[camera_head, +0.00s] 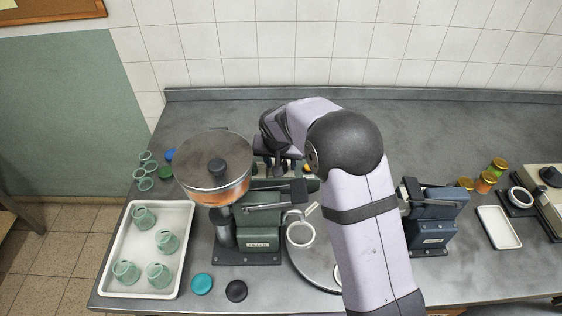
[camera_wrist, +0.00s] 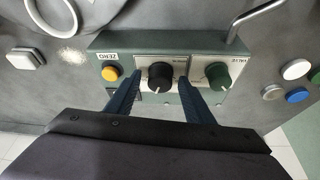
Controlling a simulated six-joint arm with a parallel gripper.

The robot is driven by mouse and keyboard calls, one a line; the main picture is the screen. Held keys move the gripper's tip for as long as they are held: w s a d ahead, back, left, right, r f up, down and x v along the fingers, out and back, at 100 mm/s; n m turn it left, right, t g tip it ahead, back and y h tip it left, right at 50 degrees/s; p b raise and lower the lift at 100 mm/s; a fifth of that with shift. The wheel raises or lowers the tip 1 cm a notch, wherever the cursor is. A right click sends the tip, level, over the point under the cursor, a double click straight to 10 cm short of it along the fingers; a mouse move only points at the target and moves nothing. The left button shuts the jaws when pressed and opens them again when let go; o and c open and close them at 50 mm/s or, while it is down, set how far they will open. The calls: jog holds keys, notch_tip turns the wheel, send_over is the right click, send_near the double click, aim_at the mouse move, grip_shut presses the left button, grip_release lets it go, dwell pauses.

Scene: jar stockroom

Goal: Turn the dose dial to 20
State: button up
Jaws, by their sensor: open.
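The dose dial (camera_wrist: 160,77) is a black knob with a white pointer mark on the filler's green panel (camera_wrist: 146,44). It shows in the wrist view; its scale is too small and too covered to read. My gripper (camera_wrist: 158,80) is open, with one blue finger on each side of the dial. I cannot tell whether the fingers touch it. In the head view my arm and the filler (camera_head: 262,240) hide the dial.
A green valve knob (camera_wrist: 216,75) is close beside the right finger, and a yellow ZERO button (camera_wrist: 110,73) is near the left finger. A bent metal lever (camera_wrist: 262,14) rises above the panel. A white tray of jars (camera_head: 144,285) stands at left.

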jog(key=shift+c, duration=0.3)
jog(key=c, duration=1)
